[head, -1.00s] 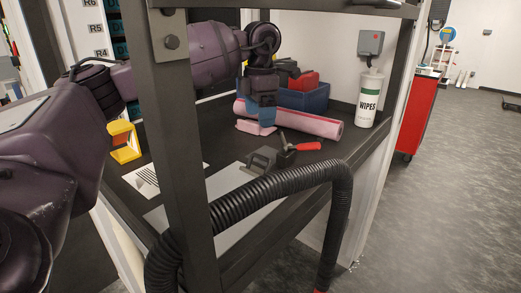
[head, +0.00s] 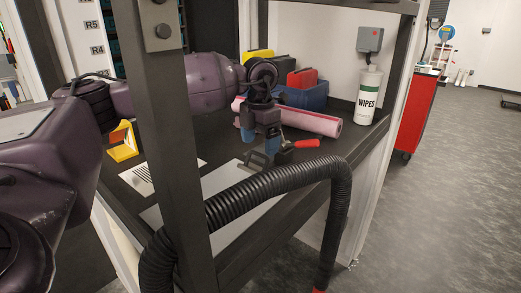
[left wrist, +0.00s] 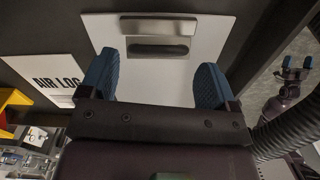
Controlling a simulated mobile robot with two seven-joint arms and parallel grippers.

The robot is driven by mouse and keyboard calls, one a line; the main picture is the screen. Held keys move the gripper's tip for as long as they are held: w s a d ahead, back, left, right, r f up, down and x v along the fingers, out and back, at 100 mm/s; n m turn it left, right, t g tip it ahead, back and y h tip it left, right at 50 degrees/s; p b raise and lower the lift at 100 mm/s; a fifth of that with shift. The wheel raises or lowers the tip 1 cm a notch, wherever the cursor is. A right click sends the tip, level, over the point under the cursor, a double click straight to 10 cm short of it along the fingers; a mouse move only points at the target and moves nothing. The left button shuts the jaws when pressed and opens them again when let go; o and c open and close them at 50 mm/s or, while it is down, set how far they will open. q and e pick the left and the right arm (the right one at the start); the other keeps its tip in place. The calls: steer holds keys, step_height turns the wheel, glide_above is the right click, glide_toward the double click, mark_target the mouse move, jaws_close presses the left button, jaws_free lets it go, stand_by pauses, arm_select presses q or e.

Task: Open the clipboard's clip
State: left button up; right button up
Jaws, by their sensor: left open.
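The clipboard (head: 222,184) is a pale board lying on the dark bench top; it also shows in the left wrist view (left wrist: 220,33). Its dark clip (head: 257,162) is at its far end. In the left wrist view the clip has a silver plate (left wrist: 155,26) and a dark bar (left wrist: 158,51). My left gripper (head: 260,134) is open and empty above the clip end. In the left wrist view its blue fingertips (left wrist: 155,82) are wide apart, with the dark bar between and ahead of them. My right gripper (left wrist: 297,63) appears small in the left wrist view, its blue tips apart.
A red-handled tool (head: 303,144) sits right beside the clip. Behind are a pink roll (head: 305,121), a blue bin (head: 305,97) and a wipes canister (head: 367,97). A yellow holder (head: 122,142) and AIR LOG sheet (left wrist: 50,72) lie left. A rack post (head: 170,150) and black hose (head: 290,178) cross in front.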

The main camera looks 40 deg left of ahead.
arm_select(q)
steer(key=shift+f, duration=1.2)
steer(key=c, duration=0.6)
steer(key=shift+w+d+f+g+b, duration=0.1)
steer(key=shift+w+f+g+b, duration=0.1)
steer(key=shift+w+g, duration=0.7)
steer(key=shift+w+f+g+b, duration=0.2)
steer(key=shift+w+g, duration=0.2)
steer(key=shift+g, duration=0.9)
steer(key=shift+c, duration=0.3)
steer(key=shift+w+f+g, duration=0.1)
steer(key=shift+w+g, duration=0.1)
steer(key=shift+g, duration=0.3)
steer(key=shift+f, duration=0.1)
steer(key=o, duration=0.7)
steer(key=shift+c, duration=0.2)
steer(key=shift+w, duration=0.1)
